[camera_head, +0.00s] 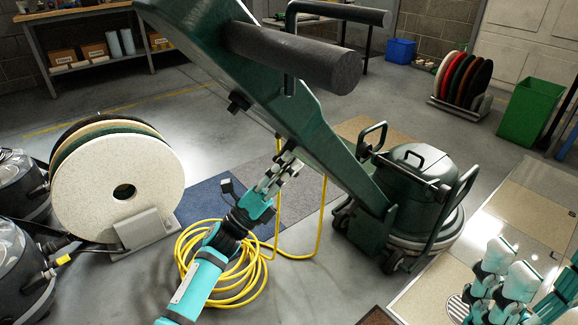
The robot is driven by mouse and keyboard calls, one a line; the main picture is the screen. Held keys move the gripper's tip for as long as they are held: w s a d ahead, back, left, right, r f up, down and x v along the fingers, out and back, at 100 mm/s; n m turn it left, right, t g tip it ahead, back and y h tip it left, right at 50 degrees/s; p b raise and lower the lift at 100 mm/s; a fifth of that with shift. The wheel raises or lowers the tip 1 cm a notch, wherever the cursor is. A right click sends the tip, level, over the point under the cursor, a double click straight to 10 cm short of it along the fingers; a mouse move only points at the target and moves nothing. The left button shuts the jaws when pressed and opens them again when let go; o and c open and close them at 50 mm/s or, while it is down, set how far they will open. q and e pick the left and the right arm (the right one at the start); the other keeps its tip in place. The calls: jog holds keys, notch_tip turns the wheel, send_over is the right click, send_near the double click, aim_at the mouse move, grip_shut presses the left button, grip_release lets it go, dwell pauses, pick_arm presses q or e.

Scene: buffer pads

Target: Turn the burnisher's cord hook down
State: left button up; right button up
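The burnisher (412,172) is a dark green floor machine with a long handle column (305,125) slanting up to the left and a thick dark grip bar (300,58) near the top. A small black fitting (239,102) sticks out of the column's left side. I cannot tell whether it is the cord hook. My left gripper (287,158) is at the column's lower left edge, with its fingers pointing up at it. Its fingertips are small against the dark column, and I cannot tell whether they touch or hold anything. Of my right arm, only teal and white links show at the bottom right.
A yellow cord (250,272) lies coiled on the floor below my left arm, with a strand rising toward the column. A rack of round pads (110,185) stands left. A green bin (530,112), a blue bin (401,50) and another pad rack (468,108) stand behind.

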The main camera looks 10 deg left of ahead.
pick_arm(q)
jog(key=shift+o, duration=0.2)
jog(key=shift+r, duration=0.1)
jog(key=v, duration=1.2)
